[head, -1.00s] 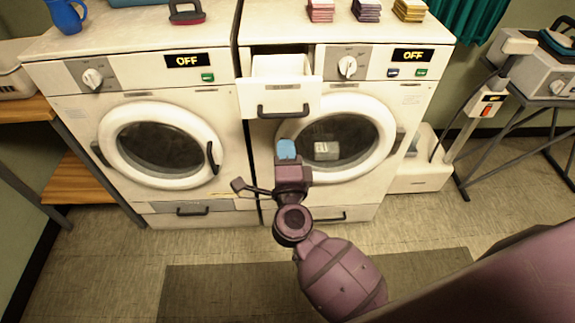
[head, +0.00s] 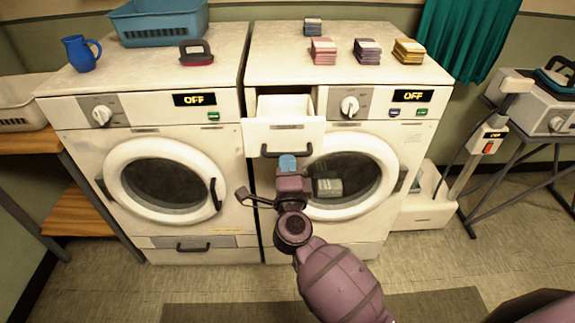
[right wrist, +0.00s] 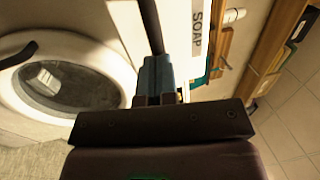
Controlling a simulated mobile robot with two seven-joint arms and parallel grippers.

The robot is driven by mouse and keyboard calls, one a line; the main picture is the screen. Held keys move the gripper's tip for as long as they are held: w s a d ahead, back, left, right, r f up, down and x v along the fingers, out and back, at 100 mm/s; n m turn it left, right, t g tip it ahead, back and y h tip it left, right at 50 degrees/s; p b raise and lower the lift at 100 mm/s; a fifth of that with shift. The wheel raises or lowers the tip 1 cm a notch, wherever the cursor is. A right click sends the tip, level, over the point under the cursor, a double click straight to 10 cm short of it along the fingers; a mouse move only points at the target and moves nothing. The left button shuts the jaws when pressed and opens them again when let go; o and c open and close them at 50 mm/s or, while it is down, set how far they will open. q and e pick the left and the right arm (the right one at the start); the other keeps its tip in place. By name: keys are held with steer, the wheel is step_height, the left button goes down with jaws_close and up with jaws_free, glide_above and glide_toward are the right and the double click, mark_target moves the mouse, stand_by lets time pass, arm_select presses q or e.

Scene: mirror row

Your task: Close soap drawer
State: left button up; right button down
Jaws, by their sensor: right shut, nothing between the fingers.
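The soap drawer (head: 284,133) is pulled out at the top left of the right washing machine (head: 372,118), with its inside showing from above. A dark bar handle (head: 272,151) crosses its front. My right gripper (head: 287,162) is shut and empty, its blue fingertips just below the handle in the head view. In the right wrist view, the shut fingers (right wrist: 156,76) point toward the dark handle (right wrist: 151,25), beside the drawer front marked SOAP (right wrist: 198,35). I cannot tell whether they touch it. My left gripper is not in view.
The round door (head: 352,180) of the right machine is behind and beside my right gripper. A left washing machine (head: 215,130) stands alongside. Colored stacks (head: 366,50) sit on the right machine's top. A floor mat (head: 215,312) lies in front.

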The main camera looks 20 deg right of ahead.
steer(key=f+x, duration=0.1)
steer(key=x, duration=0.9)
steer(key=f+x, duration=0.1)
steer(key=x, duration=0.4)
steer(key=shift+w+d+f, duration=0.15)
steer(key=shift+w+f, duration=0.15)
steer(key=shift+f, duration=0.1)
steer(key=shift+w+d, duration=0.1)
steer(key=shift+w, duration=0.2)
steer(key=shift+d+r+b, duration=0.1)
steer(key=shift+r+b, duration=0.05)
steer(key=shift+b, duration=0.15)
steer(key=shift+w+r, duration=0.1)
steer(key=shift+r, duration=0.05)
steer(key=shift+r, duration=0.15)
